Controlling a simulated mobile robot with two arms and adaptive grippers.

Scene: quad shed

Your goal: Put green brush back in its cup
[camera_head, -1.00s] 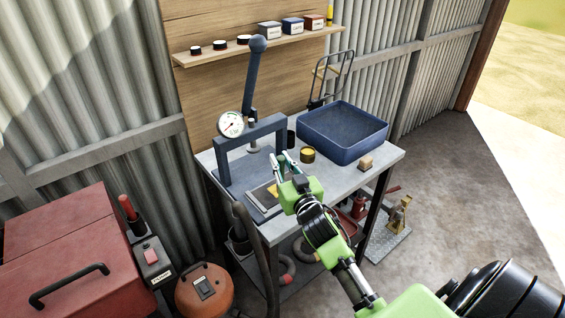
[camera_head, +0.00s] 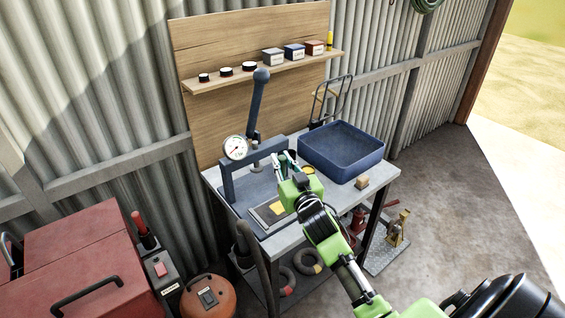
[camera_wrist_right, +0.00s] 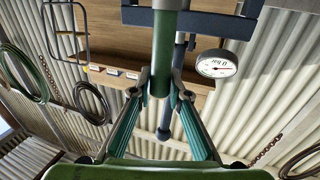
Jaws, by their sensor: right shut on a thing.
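My right gripper (camera_head: 284,161) is over the workbench, beside the blue press frame. In the right wrist view its fingertips (camera_wrist_right: 161,88) are shut on the green brush (camera_wrist_right: 162,52), whose round green handle runs up out of the picture. In the head view the brush is small and mostly hidden by the gripper. A dark cup (camera_head: 292,154) stands on the bench just beyond the fingertips, partly covered by the gripper. I cannot tell whether the brush is over or beside it. My left gripper is not in view.
A blue tray (camera_head: 341,165) and a small wooden block (camera_head: 362,182) are on the right of the bench. A yellow-topped tin (camera_head: 307,170) is close behind the gripper. The press lever (camera_head: 257,105) and gauge (camera_head: 235,148) rise at left.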

